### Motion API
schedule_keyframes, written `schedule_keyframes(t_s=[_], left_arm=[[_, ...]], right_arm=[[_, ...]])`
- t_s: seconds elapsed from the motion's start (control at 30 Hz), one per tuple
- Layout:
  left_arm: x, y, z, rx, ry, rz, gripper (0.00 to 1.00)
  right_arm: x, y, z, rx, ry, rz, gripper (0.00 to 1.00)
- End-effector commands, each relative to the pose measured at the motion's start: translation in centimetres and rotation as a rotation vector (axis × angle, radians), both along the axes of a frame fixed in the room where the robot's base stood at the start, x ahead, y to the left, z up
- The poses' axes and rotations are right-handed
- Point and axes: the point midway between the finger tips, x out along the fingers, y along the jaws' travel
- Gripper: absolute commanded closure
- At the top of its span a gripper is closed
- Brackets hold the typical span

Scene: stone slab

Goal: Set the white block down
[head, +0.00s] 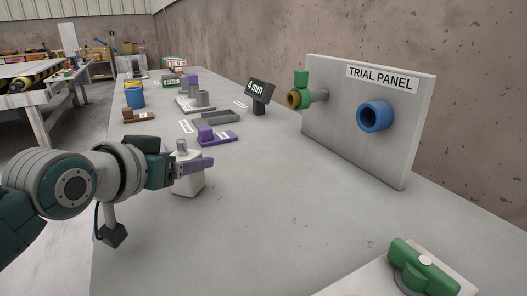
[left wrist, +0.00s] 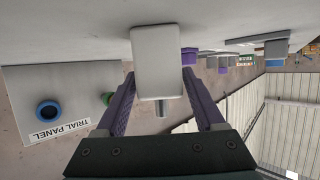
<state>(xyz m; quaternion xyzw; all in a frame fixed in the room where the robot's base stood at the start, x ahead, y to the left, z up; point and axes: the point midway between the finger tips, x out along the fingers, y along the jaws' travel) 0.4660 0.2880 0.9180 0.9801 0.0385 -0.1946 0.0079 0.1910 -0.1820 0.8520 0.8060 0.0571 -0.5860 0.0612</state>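The white block (head: 188,184), with a grey peg on top, is upright low over the grey stone slab (head: 260,220), near its left edge. My left gripper (head: 190,167) reaches in from the left with its purple fingers at the block. In the left wrist view, the white block (left wrist: 156,62) lies between the two purple fingertips (left wrist: 158,78), which meet its sides. The gripper looks shut on it. Whether the block's base touches the slab is hard to tell. My right gripper is not in view.
A purple stepped block (head: 215,136) and a grey bar (head: 202,124) lie just behind. A green-handled fixture (head: 425,268) is at the front right. The slab's middle is clear.

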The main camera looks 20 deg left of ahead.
Motion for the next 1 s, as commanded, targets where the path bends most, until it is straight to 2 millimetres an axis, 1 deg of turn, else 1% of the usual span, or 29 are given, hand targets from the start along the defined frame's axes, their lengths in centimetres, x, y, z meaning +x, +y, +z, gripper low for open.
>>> schedule_keyframes(t_s=[0.03,0.1,0.13,0.4,0.47,0.57,0.8,0.9,1.0], left_arm=[[0.0,0.0,0.0,0.0,0.0,0.0,0.23],[0.0,0.0,0.0,0.0,0.0,0.0,0.15],[0.0,0.0,0.0,0.0,0.0,0.0,0.13],[0.0,0.0,0.3,0.0,0.0,0.0,0.13],[-0.3,0.0,0.5,0.0,0.001,0.0,0.13],[-1.6,-0.1,1.1,0.0,0.001,0.0,0.13],[-6.6,-0.5,3.1,0.0,0.004,0.0,0.13],[-8.3,-0.7,3.9,0.0,0.003,0.0,0.13],[-9.7,-0.7,4.3,0.0,0.002,0.0,0.13]], right_arm=[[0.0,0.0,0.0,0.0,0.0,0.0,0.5],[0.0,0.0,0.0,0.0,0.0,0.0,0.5],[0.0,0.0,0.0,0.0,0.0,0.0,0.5],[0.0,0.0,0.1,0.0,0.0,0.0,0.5],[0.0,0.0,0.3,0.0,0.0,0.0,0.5],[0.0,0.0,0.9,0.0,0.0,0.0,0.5],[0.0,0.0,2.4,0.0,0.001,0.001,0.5],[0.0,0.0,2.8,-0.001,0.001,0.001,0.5],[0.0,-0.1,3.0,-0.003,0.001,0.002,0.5]])
